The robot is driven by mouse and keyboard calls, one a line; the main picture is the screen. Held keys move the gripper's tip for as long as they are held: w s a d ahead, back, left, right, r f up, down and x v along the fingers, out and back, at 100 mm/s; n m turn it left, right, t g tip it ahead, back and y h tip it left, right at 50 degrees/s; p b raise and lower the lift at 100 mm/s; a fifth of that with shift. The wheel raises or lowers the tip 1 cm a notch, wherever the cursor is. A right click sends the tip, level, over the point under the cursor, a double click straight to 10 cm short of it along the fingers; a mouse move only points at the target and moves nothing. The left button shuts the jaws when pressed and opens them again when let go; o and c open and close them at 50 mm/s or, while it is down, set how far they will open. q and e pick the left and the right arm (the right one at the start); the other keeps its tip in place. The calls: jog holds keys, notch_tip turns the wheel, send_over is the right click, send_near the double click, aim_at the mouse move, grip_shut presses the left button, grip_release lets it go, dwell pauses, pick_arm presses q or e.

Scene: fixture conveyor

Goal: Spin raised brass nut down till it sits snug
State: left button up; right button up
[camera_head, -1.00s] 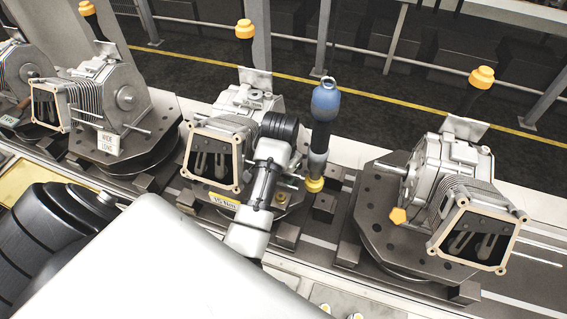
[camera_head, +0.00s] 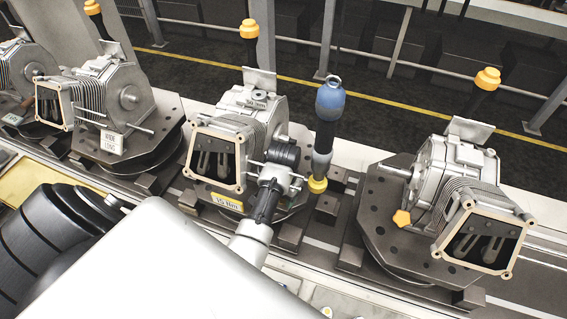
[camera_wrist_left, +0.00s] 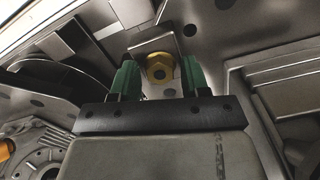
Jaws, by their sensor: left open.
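My left gripper (camera_wrist_left: 160,76) has two green fingertips, one on each side of the nut, with a visible gap on both sides. It is open and holds nothing. In the head view my left wrist (camera_head: 270,195) is at the middle engine's fixture, and it hides the nut. The nut's height above its seat cannot be told. My right gripper is not in view.
The middle engine (camera_head: 250,105) carries a yellow torque label (camera_head: 227,202). A blue-topped hanging tool (camera_head: 329,100) stands just right of my wrist. Another engine (camera_head: 455,165) sits on a dark round fixture (camera_head: 375,225) at the right. More engines line the conveyor at the left.

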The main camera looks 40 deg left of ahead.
pick_arm(q)
grip_shut()
jog(key=shift+r+m+p, duration=0.3)
jog(key=shift+m+p, duration=0.3)
jog(key=shift+p, duration=0.15)
jog(key=shift+a+f+m, duration=0.1)
jog(key=shift+f+m, duration=0.2)
jog(key=shift+m, duration=1.2)
grip_release()
